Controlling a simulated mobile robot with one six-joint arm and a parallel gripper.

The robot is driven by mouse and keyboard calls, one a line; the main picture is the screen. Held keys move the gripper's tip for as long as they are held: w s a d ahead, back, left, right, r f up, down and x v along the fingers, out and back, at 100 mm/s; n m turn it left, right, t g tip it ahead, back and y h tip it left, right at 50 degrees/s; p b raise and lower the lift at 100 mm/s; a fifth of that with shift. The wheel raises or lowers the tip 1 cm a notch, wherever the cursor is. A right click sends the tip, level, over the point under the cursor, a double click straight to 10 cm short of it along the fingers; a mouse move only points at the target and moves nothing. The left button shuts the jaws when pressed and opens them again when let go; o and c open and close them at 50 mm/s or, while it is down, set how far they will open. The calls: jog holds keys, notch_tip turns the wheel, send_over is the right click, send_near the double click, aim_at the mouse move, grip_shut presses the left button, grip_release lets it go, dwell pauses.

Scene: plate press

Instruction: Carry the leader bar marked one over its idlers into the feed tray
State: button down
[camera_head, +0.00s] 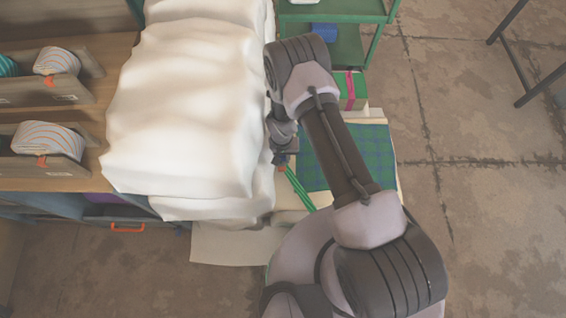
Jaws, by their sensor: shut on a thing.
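My gripper (281,160) is low beside the white cloth, with my arm reaching over from the lower right. It is shut on a thin green rod-like thing (299,188), which slants down to the right from its tip. A small orange spot shows where the two meet. I cannot make out a mark on it, so I cannot tell whether it is the leader bar marked one. I cannot pick out the idlers or the feed tray; my arm and the cloth hide part of the area.
A large white cloth heap (190,100) stands close left of my gripper. A green-blue checked mat (375,150) lies under my arm, near a green box with a pink band (359,90). Wooden shelving (95,150) is left, a green cart (375,10) behind. Floor is open at right.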

aim_at(282, 162)
jog(key=shift+s+d+f+b, duration=0.15)
jog(key=shift+f+b, duration=0.35)
jog(key=shift+f, duration=1.15)
jog(key=c, duration=1.1)
grip_release()
